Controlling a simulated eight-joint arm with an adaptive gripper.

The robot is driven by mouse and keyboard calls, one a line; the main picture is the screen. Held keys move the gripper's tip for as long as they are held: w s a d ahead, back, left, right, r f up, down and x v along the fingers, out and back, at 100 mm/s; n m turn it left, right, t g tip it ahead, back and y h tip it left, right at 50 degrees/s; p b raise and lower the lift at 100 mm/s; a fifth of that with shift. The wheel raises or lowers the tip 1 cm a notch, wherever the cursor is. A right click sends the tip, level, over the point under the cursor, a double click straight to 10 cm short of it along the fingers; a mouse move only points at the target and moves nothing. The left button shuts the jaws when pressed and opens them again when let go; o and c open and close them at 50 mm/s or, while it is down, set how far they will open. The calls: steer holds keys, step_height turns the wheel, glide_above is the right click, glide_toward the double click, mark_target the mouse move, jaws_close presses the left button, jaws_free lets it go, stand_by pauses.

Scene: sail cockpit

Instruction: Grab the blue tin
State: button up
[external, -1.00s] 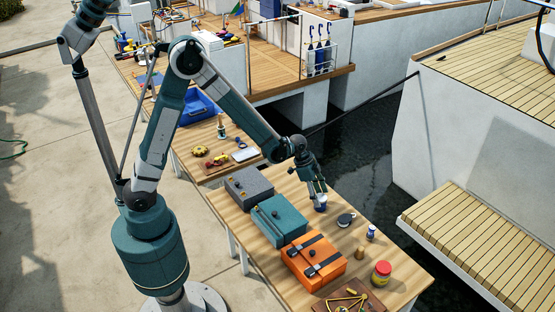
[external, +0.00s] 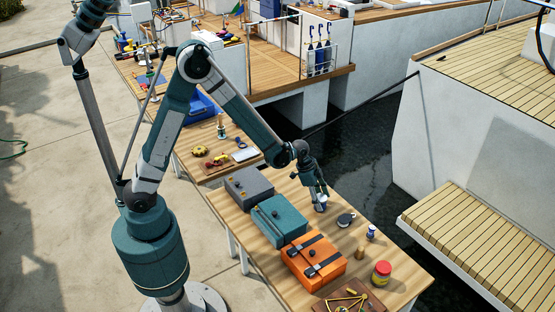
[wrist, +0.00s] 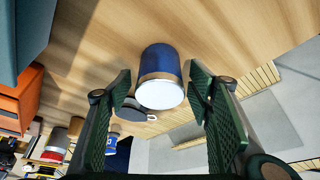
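The blue tin (wrist: 160,62) stands on the wooden table, a dark blue cylinder with a pale end and a tan band. In the wrist view it sits between and beyond the fingers of my gripper (wrist: 165,110), which are spread apart with a gap on both sides. In the external view my gripper (external: 320,200) is low over the table at the tin (external: 321,208), whose upper part is largely hidden by the fingers. No finger contact with the tin shows.
A grey case (external: 248,189), a teal case (external: 279,221) and an orange case (external: 313,261) line the table's left side. A dark round item (external: 345,220), a small blue-and-white bottle (external: 371,233) and a red-lidded jar (external: 381,273) stand nearby. Water lies beyond the table's right edge.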

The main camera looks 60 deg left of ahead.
mark_target(321, 197)
steer(key=c, duration=0.8)
steer(key=shift+r, duration=0.1)
steer(key=shift+r+p, duration=0.7)
steer(key=shift+r, duration=4.25)
